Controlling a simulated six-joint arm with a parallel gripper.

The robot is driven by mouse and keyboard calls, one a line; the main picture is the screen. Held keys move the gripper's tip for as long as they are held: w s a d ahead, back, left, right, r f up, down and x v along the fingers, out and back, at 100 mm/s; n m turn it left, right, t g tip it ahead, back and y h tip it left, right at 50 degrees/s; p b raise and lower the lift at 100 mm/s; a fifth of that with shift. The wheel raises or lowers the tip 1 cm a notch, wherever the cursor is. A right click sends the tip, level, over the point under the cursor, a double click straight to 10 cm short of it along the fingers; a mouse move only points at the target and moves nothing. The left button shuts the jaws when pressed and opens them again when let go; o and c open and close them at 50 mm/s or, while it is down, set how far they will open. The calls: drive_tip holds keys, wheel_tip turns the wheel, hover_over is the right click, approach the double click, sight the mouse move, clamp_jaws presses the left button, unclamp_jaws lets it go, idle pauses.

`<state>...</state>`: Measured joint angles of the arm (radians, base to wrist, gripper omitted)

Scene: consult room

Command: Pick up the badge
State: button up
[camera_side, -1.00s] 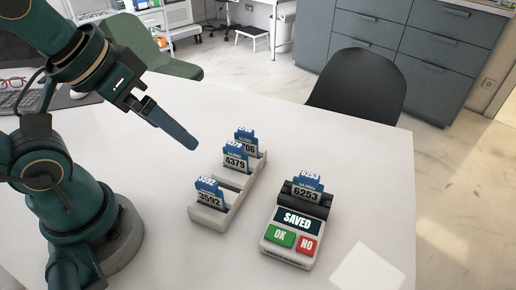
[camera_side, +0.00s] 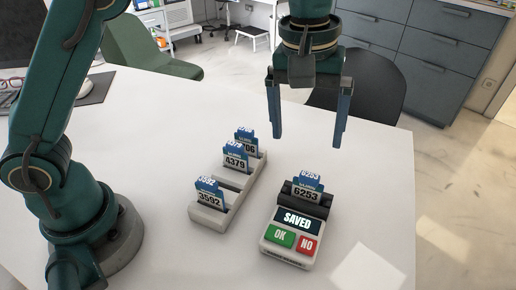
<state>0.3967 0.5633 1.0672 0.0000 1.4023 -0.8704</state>
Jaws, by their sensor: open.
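A blue and white badge (camera_side: 307,190) marked 6253 stands upright in the slot of a small terminal (camera_side: 277,243). The terminal's screen reads SAVED, above a green OK key and a red NO key. My gripper (camera_side: 307,142) points down above the badge, its two blue fingers apart and nothing between them. The fingertips are higher than the badge top and not touching it. Three more badges stand in a white rack to the left: 3592 (camera_side: 209,194), 4379 (camera_side: 235,160) and one partly hidden, ending in 06 (camera_side: 245,142).
The white rack (camera_side: 207,218) stands close to the left of the terminal. The white table (camera_side: 370,215) is clear to the right and in front. A black chair (camera_side: 375,85) is behind the table edge, and a green chair (camera_side: 150,58) is at the back left.

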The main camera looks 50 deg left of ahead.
sight(310, 175)
drive_tip(key=shift+m+g, duration=0.4)
drive_tip(key=shift+g, duration=0.2)
drive_tip(key=d+f, duration=0.1)
drive_tip(key=f, duration=0.2)
drive_tip(key=s+d+f, duration=0.1)
drive_tip(key=f, duration=0.1)
drive_tip(key=shift+d+f, duration=0.3)
drive_tip(key=shift+d, duration=0.05)
drive_tip(key=shift+f, duration=2.25)
drive_tip(key=c, duration=1.5)
drive_tip(key=shift+r, duration=0.15)
